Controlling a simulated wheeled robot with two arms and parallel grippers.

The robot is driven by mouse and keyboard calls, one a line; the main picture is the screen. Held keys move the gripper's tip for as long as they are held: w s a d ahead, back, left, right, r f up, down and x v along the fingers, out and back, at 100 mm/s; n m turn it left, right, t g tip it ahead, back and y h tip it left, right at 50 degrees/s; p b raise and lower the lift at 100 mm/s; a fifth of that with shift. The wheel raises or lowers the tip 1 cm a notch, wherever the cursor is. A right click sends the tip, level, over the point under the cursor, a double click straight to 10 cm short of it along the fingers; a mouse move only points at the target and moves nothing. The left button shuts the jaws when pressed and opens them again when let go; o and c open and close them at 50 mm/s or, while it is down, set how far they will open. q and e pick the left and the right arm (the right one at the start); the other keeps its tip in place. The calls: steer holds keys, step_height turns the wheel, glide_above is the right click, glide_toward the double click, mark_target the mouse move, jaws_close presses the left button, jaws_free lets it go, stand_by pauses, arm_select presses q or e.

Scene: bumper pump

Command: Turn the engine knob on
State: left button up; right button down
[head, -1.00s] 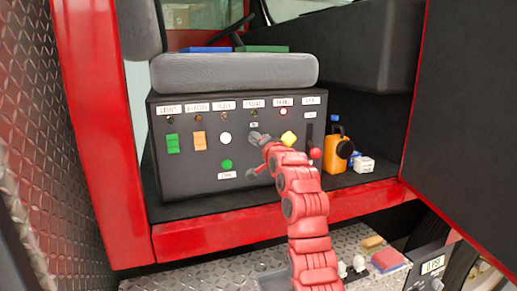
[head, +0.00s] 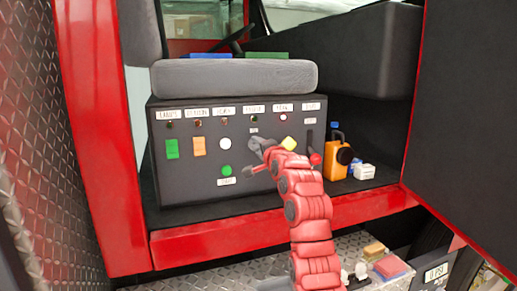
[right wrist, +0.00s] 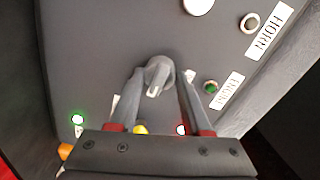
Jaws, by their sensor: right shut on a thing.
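The engine knob (right wrist: 158,75) is a grey rotary knob on the dark control panel (head: 190,190), and its pointer ridge shows in the right wrist view. My right gripper (right wrist: 159,88) is shut on it, with one finger on each side. In the head view my right gripper (head: 258,155) reaches the panel below the engine label (head: 254,107) and largely hides the knob. The small engine lamp (right wrist: 210,87) beside the label looks dark green. My left gripper is out of view.
A green switch (head: 172,149), an orange switch (head: 199,146), a white button (head: 225,143) and a green button (head: 225,171) are left of my gripper. A yellow knob (head: 288,143) and a red-tipped lever (head: 315,159) are close on the right. An orange jug (head: 337,160) stands beside the panel.

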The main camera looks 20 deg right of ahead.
steer(key=shift+c, duration=1.8)
jaws_free()
steer(key=shift+s, duration=0.6)
steer(key=s+r+b, duration=0.1)
steer(key=s+b, duration=0.3)
steer(key=s, duration=1.2)
steer(key=shift+d, duration=0.3)
